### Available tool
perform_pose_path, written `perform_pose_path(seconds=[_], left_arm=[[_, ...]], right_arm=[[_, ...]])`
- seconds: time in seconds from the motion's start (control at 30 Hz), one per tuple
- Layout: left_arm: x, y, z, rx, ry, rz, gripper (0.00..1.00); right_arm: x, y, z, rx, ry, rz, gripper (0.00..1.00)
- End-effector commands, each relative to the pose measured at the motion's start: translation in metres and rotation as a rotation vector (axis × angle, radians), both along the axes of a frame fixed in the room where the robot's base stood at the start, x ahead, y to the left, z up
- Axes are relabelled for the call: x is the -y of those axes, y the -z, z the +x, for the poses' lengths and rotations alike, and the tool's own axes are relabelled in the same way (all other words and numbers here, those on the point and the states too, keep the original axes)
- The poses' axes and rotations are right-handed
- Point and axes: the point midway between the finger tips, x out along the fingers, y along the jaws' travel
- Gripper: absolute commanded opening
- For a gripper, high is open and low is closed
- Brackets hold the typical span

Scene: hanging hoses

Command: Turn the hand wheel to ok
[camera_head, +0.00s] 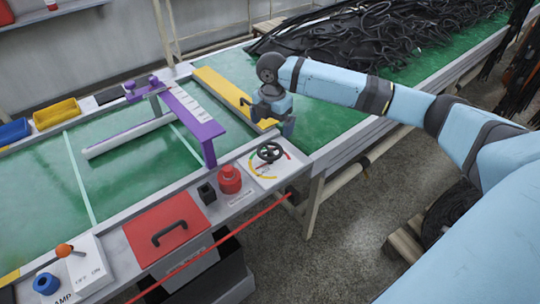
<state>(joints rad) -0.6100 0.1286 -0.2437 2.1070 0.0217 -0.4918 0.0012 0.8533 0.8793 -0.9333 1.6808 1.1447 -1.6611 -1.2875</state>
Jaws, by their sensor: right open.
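The hand wheel (270,152) is a small black spoked wheel. It stands on a white dial plate (264,176) with a coloured arc of yellow, green and red, at the near right corner of the bench. The dial's lettering is too small to read. My right gripper (287,130) is just behind and above the wheel, pointing down, open and apart from it as far as I can tell. My right arm reaches in from the right. My left gripper is not in view.
Beside the dial stand a red knob (229,180) and a black block (207,193). A purple frame (190,112) rises left of my gripper. A red lid with handle (168,232) lies nearer. Black hoses (390,35) pile at the back. A red rope (215,245) runs along the front.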

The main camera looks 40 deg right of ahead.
Motion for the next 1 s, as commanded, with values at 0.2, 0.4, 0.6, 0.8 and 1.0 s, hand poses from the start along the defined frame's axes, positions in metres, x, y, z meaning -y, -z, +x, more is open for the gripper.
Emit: perform_pose_path(seconds=[0.2, 0.4, 0.6, 0.8, 1.0], left_arm=[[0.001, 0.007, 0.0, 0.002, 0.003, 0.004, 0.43], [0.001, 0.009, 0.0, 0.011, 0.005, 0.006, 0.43], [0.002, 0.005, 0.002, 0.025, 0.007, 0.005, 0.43], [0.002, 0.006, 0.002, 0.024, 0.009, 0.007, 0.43], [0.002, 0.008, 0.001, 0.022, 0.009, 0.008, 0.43]], right_arm=[[-0.001, 0.047, -0.001, -0.002, 0.0, 0.0, 1.0], [-0.001, 0.088, -0.001, 0.0, 0.002, 0.001, 1.0], [-0.001, 0.116, 0.0, 0.002, 0.002, 0.001, 1.0], [-0.001, 0.125, 0.0, 0.003, 0.0, 0.001, 1.0], [-0.001, 0.125, 0.0, 0.003, 0.001, 0.001, 1.0]])
